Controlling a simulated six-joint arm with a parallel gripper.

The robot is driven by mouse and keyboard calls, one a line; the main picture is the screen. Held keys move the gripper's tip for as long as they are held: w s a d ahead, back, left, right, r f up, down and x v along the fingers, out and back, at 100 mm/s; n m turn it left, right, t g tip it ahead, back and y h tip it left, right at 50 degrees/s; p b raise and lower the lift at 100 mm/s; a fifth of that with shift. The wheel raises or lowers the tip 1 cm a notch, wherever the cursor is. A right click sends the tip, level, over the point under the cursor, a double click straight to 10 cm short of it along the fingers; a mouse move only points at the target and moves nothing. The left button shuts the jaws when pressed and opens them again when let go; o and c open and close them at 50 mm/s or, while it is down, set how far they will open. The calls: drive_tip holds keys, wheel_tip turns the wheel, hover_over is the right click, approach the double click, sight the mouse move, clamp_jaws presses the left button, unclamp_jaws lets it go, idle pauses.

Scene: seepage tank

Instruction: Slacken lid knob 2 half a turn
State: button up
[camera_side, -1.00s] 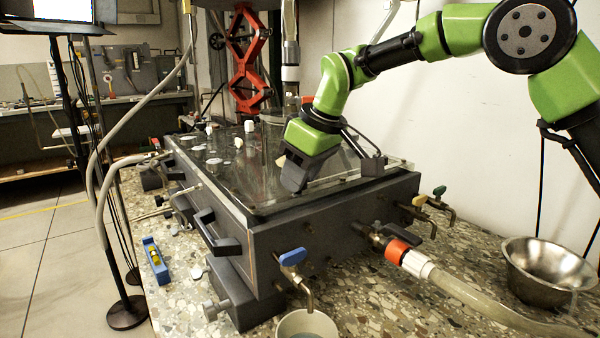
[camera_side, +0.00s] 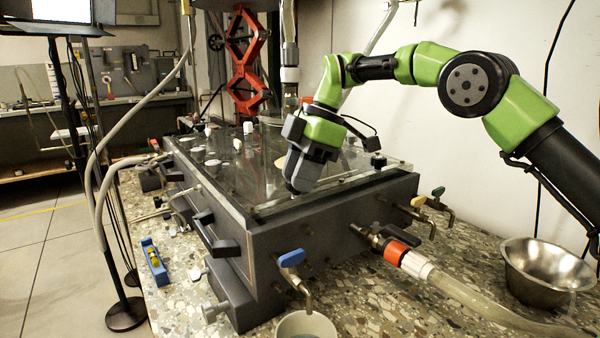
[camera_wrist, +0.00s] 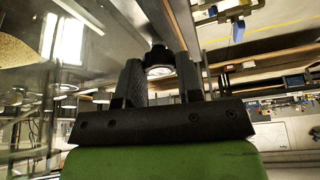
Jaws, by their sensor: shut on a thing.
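My gripper (camera_side: 294,187) is tilted down at the near edge of the clear lid (camera_side: 345,184) on the dark grey tank (camera_side: 330,240). In the wrist view, my gripper (camera_wrist: 159,62) has its two dark fingers on either side of a black lid knob (camera_wrist: 158,54), with a pale round patch below it. The jaws are shut on this knob. In the side view the jaws hide most of it. Another black lid knob (camera_side: 378,160) stands free at the lid's right side. I see no number on either knob.
A blue-handled valve (camera_side: 291,258) and an orange-collared hose (camera_side: 397,251) come off the tank's walls. A steel bowl (camera_side: 548,270) stands at right, a pale cup (camera_side: 305,325) in front. White fittings (camera_side: 237,144) stand on the lid's left part.

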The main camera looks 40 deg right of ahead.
drive_tip(key=shift+w+n+g, duration=0.15)
drive_tip(key=shift+n+g, duration=0.55)
drive_tip(key=shift+n, duration=1.3)
drive_tip(key=o, duration=0.9)
drive_tip(key=shift+o, duration=0.2)
drive_tip(key=shift+r, duration=0.1)
drive_tip(key=shift+m, duration=0.5)
